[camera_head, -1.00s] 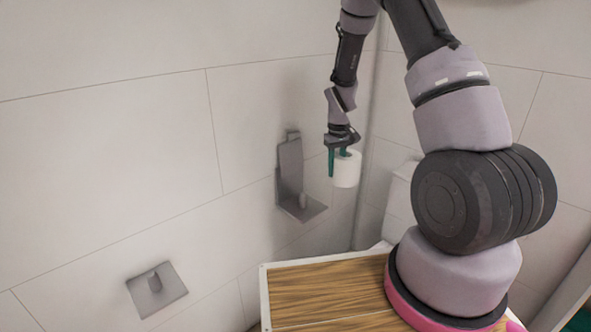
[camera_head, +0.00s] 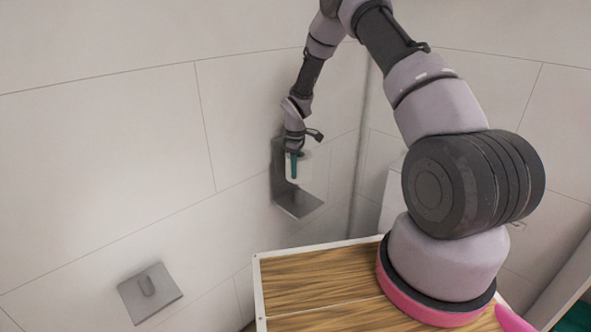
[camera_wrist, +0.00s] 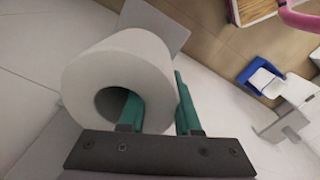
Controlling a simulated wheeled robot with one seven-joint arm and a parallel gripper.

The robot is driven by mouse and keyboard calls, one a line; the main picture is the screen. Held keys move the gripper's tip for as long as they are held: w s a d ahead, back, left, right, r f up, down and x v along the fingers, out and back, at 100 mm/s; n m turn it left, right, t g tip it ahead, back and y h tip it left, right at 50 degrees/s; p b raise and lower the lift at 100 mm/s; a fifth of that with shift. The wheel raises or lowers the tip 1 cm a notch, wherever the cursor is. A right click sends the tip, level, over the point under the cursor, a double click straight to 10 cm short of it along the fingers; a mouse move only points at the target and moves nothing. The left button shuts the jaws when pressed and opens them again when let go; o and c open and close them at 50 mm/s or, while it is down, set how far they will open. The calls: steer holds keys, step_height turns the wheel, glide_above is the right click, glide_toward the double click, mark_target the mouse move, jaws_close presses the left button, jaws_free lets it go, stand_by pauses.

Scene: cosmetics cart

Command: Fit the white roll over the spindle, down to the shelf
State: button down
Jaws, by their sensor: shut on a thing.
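The white roll (camera_head: 306,166) is in my gripper (camera_head: 293,166), in front of the grey wall holder. In the wrist view the roll (camera_wrist: 160,60) shows its open end toward the camera. One teal finger of my gripper (camera_wrist: 158,112) is in the roll's hole and the other is along its outside, so the jaws are shut on the roll's wall. The holder's grey shelf (camera_head: 299,207) shows below the roll in the head view; part of it (camera_wrist: 150,18) shows beyond the roll in the wrist view. The spindle is hidden, so I cannot tell whether the roll is around it.
A second grey wall plate with a short peg (camera_head: 150,291) is at the lower left. The wood-topped cart (camera_head: 310,275) with a white rim stands in front, below my arm. White tiled wall surrounds the holder. A blue object (camera_wrist: 260,75) lies at the right in the wrist view.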

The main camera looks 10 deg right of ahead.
steer(key=shift+f, duration=4.3)
steer(key=shift+s+f, duration=0.15)
steer(key=shift+s, duration=0.05)
steer(key=c, duration=0.5)
jaws_free()
step_height(320, 180, up, 12)
steer(key=shift+w+f, duration=0.1)
steer(key=shift+f, duration=0.15)
steer(key=shift+r, duration=0.1)
